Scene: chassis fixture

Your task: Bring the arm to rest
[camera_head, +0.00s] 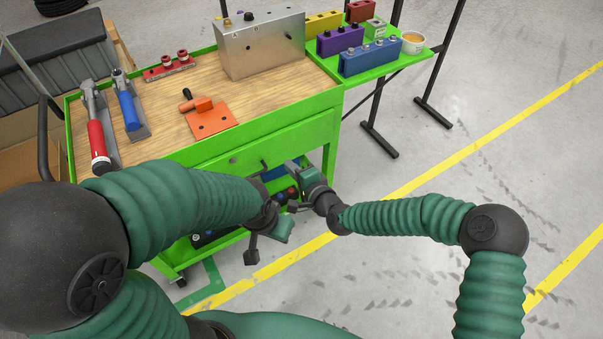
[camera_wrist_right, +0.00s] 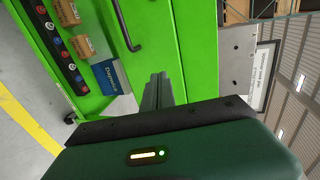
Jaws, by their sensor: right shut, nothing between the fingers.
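My right arm comes in from the right in the head view. Its gripper (camera_head: 292,167) is in front of the green cart's (camera_head: 290,128) front side, below the worktop. In the right wrist view the two fingers of the right gripper (camera_wrist_right: 157,90) lie together with nothing between them, in front of the green cart panel. My left arm reaches in from the left, and its gripper (camera_head: 264,246) hangs low in front of the cart, pointing down. Its fingers are too unclear to tell whether they are open.
On the worktop lie a red-handled tool (camera_head: 97,140), a blue-handled tool (camera_head: 128,108), an orange plate (camera_head: 210,122) and a metal box (camera_head: 262,45). A green side shelf holds blue (camera_head: 370,57) and purple (camera_head: 340,39) blocks. Boxes (camera_wrist_right: 84,46) sit on the lower shelf. Floor at right is clear.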

